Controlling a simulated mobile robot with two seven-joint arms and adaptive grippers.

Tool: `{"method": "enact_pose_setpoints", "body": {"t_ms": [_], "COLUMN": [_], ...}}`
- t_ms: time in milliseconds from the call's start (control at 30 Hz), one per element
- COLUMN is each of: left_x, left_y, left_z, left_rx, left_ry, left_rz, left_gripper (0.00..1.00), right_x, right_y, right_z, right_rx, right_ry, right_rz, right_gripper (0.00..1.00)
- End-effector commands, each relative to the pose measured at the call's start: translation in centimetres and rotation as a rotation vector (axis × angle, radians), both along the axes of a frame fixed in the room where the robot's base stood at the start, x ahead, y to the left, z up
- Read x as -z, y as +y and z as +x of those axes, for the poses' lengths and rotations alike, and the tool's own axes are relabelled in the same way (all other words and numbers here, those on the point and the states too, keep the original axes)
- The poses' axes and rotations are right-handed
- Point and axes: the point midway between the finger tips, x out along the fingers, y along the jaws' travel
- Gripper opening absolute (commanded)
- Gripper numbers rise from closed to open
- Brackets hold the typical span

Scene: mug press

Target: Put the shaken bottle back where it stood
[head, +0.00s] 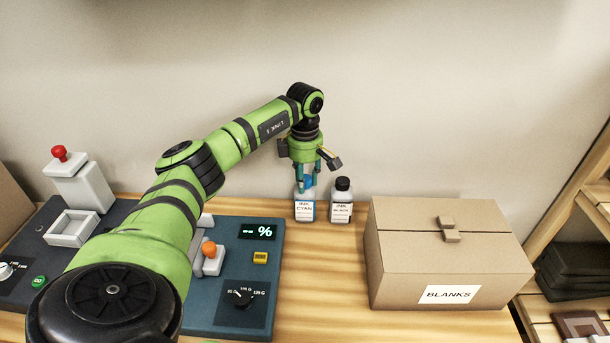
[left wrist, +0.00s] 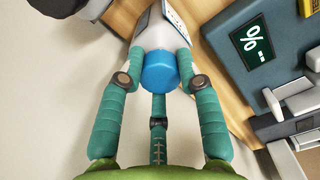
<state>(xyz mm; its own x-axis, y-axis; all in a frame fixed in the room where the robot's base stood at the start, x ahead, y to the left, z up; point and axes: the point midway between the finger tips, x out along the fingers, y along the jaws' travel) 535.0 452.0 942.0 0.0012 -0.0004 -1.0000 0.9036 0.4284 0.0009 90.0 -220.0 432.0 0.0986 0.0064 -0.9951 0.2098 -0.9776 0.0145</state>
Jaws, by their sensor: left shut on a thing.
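The cyan ink bottle (head: 305,209) is upright at the back of the wooden table, left of the black ink bottle (head: 342,200). My left gripper (head: 306,180) reaches down over it from above, with its fingers around the bottle's upper part. In the left wrist view the blue cap (left wrist: 159,72) and the white body (left wrist: 160,30) of the bottle show between the teal fingers (left wrist: 163,62). The gripper is shut on the bottle. The bottle's base looks at or very near the tabletop; I cannot tell if it touches. My right gripper is not in view.
A cardboard box (head: 440,250) labelled BLANKS stands right of the bottles. A blue control panel (head: 215,315) with a % display (head: 258,231) and an orange-knobbed lever (head: 209,249) is on the left. A wooden shelf (head: 580,200) stands at the far right. Bare table (head: 325,270) lies in front of the bottles.

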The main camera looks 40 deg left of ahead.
Motion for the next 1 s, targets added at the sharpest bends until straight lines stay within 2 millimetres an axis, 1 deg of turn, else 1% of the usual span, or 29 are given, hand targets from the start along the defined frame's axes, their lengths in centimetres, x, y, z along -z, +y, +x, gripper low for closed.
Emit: {"method": "enact_pose_setpoints", "body": {"t_ms": [200,333,367,400,767,800,867,967,1000], "left_x": [-0.1,0.3,0.3,0.3,0.0,-0.3,-0.7,-2.3,-3.2], "left_y": [0.0,0.0,0.0,0.0,0.0,0.0,0.0,0.0,0.0], "left_z": [0.1,0.1,0.0,0.0,0.0,0.1,0.1,0.2,0.2], "left_rx": [0.0,0.0,0.0,0.0,0.0,0.0,-0.001,-0.001,-0.001], "left_ry": [-0.004,-0.003,-0.001,-0.001,-0.001,-0.003,-0.005,-0.007,-0.009], "left_rz": [-0.001,-0.001,0.0,0.0,0.0,-0.001,-0.001,0.0,0.0], "left_gripper": [0.0,0.0,0.47,0.59,0.59,0.59,0.59,0.59,0.59], "right_x": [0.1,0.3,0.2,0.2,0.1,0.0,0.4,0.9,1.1], "right_y": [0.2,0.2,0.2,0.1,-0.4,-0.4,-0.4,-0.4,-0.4], "right_z": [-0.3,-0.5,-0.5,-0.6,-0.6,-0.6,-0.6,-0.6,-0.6], "right_rx": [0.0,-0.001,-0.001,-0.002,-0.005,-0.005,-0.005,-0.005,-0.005], "right_ry": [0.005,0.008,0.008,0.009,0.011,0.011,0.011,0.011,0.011], "right_rz": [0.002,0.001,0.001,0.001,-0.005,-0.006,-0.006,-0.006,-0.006], "right_gripper": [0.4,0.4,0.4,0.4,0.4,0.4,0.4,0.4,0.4]}}
